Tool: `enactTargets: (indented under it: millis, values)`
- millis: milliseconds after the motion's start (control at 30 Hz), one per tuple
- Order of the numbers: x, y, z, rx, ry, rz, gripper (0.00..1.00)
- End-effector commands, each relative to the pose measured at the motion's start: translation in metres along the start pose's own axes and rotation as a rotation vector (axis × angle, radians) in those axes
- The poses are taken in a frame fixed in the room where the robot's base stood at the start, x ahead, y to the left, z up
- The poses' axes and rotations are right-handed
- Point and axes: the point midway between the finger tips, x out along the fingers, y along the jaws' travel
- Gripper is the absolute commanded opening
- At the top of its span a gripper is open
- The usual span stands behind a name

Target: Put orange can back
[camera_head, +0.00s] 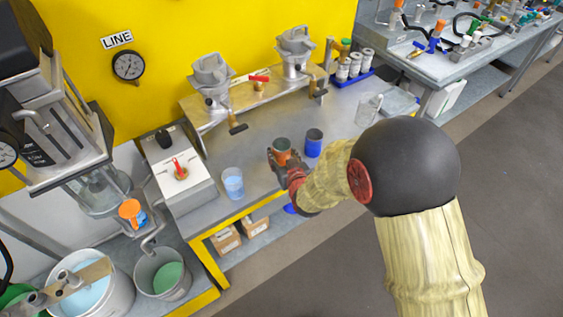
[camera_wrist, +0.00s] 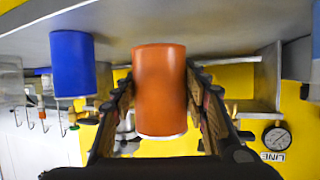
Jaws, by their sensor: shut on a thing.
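The orange can (camera_head: 282,145) is in my gripper (camera_head: 284,161) over the front part of the grey table in the head view. In the wrist view the orange can (camera_wrist: 160,88) fills the space between the two fingers of my gripper (camera_wrist: 160,100), which are shut on its sides. The wrist picture is upside down, with the tabletop along its top. The can looks upright. I cannot tell whether its base touches the table. A blue can (camera_head: 313,143) stands just right of it, and also shows in the wrist view (camera_wrist: 72,64).
A beaker of blue liquid (camera_head: 233,183) stands left of my gripper near the table edge. A clear glass jug (camera_head: 369,109) stands to the right. A metal rack with two agitator heads (camera_head: 255,95) is behind. A blue tray (camera_head: 352,78) holds white containers. Bare tabletop (camera_head: 240,147) lies between.

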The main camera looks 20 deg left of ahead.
Motion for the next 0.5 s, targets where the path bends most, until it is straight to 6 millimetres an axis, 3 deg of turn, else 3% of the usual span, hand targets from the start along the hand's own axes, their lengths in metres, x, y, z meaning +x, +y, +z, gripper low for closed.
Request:
enactTargets:
  millis: [267,500]
  values:
    - [0.016,0.000,0.032,0.000,-0.002,0.000,0.15]
    - [0.016,0.000,0.031,0.000,0.000,0.000,0.15]
